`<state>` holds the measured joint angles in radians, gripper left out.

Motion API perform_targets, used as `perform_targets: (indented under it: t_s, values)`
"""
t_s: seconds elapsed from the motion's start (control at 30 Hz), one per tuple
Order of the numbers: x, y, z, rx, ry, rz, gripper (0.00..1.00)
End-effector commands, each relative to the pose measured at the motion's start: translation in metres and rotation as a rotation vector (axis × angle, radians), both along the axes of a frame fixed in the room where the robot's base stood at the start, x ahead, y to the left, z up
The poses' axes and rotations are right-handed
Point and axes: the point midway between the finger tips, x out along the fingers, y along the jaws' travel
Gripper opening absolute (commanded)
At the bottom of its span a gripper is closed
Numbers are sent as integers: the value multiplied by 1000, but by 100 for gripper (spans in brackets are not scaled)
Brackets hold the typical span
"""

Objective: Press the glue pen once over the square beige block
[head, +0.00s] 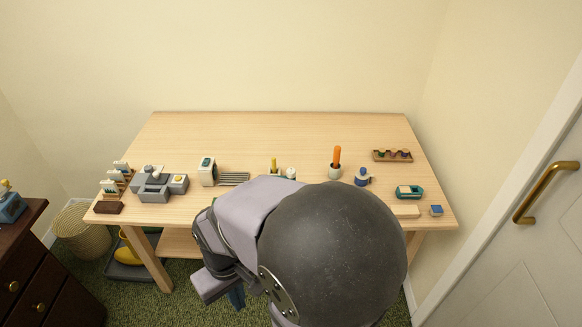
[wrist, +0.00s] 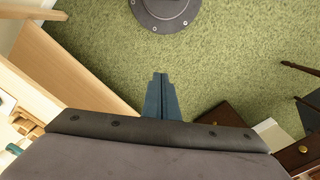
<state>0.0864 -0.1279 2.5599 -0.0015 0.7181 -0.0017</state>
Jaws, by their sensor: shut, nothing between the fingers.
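An orange pen-like stick (head: 337,154) stands upright in a small pale holder (head: 335,172) right of the table's middle. A shorter yellow stick (head: 273,163) stands to its left, its lower part close to my arm's outline. I cannot tell which is the glue pen. My gripper (wrist: 160,76) is shut and empty, above the green carpet in the wrist view, away from both sticks and the block.
A small blue-topped block (head: 436,210) and a teal item (head: 409,192) are at the right, with a tray of small items (head: 393,155) behind. A grey machine (head: 160,184) stands at the left. The table's back half is mostly clear. A dark cabinet (head: 20,260) stands left.

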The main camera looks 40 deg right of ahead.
Motion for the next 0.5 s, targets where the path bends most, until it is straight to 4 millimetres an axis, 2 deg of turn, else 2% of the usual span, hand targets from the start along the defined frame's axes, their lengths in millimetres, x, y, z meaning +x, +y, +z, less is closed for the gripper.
perform_targets:
  t_s: [0.03,0.3,0.5]
  values:
    - [-3,-9,12,2,16,-40,0]
    - [-42,-56,36,42,168,-313,0]
    - [-53,-92,56,113,238,-572,0]
